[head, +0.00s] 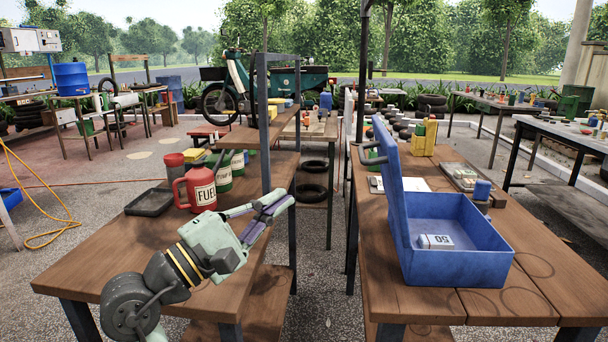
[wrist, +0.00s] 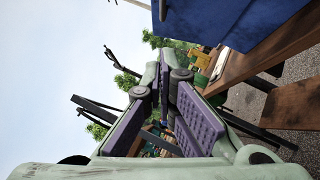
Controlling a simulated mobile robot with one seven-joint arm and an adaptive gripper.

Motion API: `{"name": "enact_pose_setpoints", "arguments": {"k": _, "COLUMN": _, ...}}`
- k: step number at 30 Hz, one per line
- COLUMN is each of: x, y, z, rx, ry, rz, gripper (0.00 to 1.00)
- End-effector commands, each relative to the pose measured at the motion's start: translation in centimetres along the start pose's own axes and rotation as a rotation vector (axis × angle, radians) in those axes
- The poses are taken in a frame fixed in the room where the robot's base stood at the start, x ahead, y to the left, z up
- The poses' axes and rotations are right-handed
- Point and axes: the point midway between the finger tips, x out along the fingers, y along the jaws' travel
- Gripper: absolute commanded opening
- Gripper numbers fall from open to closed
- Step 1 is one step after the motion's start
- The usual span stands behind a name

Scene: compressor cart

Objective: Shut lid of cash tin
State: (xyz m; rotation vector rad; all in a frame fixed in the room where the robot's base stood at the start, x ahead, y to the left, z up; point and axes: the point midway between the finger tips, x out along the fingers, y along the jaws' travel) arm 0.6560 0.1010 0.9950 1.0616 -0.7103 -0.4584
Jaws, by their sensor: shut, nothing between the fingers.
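The blue cash tin (head: 458,270) stands on the right wooden workbench. Its lid (head: 397,190) is open and stands nearly upright on the tin's left side, with a grey handle (head: 373,157) on the lid's outer face. A white bundle marked 50 (head: 435,242) lies inside. My gripper (head: 286,202) is shut and empty over the right part of the left bench, left of the lid and apart from it. In the wrist view my gripper (wrist: 166,72) points past a blue surface at the top, which looks like the lid (wrist: 205,18).
A red fuel can (head: 197,188), green cans and a black tray (head: 150,202) stand on the left bench. A dark upright post (head: 262,125) rises behind my gripper. A gap separates the benches. A yellow can (head: 424,138) stands behind the tin.

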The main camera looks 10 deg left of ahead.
Motion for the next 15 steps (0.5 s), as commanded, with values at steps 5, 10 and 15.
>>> {"name": "enact_pose_setpoints", "arguments": {"k": 5, "x": 3.1, "y": 0.2, "z": 0.1, "rx": 0.002, "ry": -0.003, "rz": -0.001, "gripper": 0.0}}
{"name": "enact_pose_setpoints", "arguments": {"k": 10, "x": 6.8, "y": 0.3, "z": 0.2, "rx": 0.005, "ry": -0.002, "rz": 0.0, "gripper": 0.0}}
{"name": "enact_pose_setpoints", "arguments": {"k": 15, "x": 10.0, "y": 0.3, "z": 0.5, "rx": 0.008, "ry": -0.001, "rz": 0.001, "gripper": 0.0}}
